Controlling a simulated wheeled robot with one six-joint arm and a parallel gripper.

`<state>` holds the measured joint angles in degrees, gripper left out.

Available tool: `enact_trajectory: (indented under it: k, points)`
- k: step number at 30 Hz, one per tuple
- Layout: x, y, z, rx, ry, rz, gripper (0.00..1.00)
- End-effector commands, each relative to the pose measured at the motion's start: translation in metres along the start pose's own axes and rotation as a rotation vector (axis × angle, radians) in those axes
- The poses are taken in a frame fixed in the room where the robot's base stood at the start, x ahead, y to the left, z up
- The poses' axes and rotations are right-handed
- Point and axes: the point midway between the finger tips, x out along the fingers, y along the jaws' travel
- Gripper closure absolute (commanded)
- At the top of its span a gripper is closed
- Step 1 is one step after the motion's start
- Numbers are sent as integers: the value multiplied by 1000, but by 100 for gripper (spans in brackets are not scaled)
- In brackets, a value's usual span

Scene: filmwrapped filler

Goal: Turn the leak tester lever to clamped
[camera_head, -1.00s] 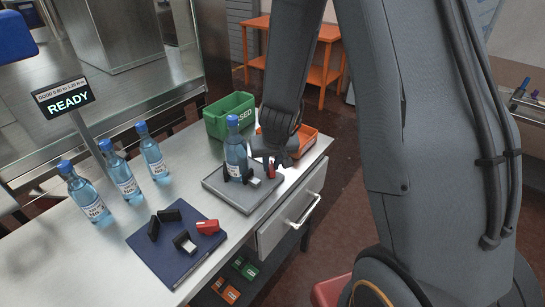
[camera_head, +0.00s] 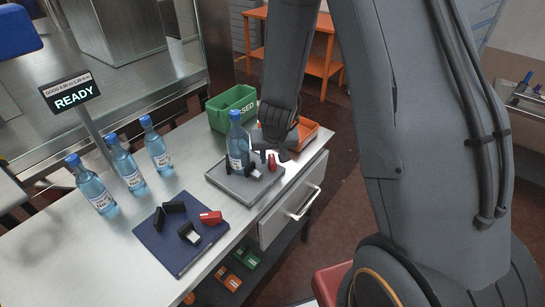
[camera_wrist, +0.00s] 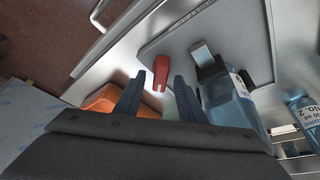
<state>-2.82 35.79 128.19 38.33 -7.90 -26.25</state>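The leak tester (camera_head: 222,180) is a flat grey plate on the steel bench, also seen in the wrist view (camera_wrist: 182,40). A blue capped bottle (camera_head: 238,150) stands on it beside black jaws and a light metal block (camera_wrist: 202,54). The red lever (camera_head: 272,162) is at the plate's right side; in the wrist view (camera_wrist: 162,70) it lies just ahead of and between the fingertips. My gripper (camera_wrist: 158,92) is open, with an apparent gap to the lever on both sides. In the head view my gripper (camera_head: 270,154) is close above the lever, partly hidden by my wrist.
A sign reading READY (camera_head: 74,97) stands at the left. Three bottles (camera_head: 126,165) stand along the bench. A dark blue mat (camera_head: 165,238) holds black and red blocks. A green bin (camera_head: 230,104) and an orange tray (camera_head: 303,132) stand behind the tester. A drawer handle (camera_head: 306,204) projects in front.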

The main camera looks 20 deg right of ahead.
Motion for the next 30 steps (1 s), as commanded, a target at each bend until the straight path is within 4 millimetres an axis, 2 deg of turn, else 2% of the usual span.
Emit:
enact_trajectory:
  k: [8, 11, 19, 30]
  points:
    - [-2, 0, 1, 0, -3, 0, 64]
    - [-13, 0, 1, -2, -1, 0, 64]
    - [-59, 0, 0, -1, -2, -1, 64]
    - [-78, 0, 1, 0, -2, 0, 64]
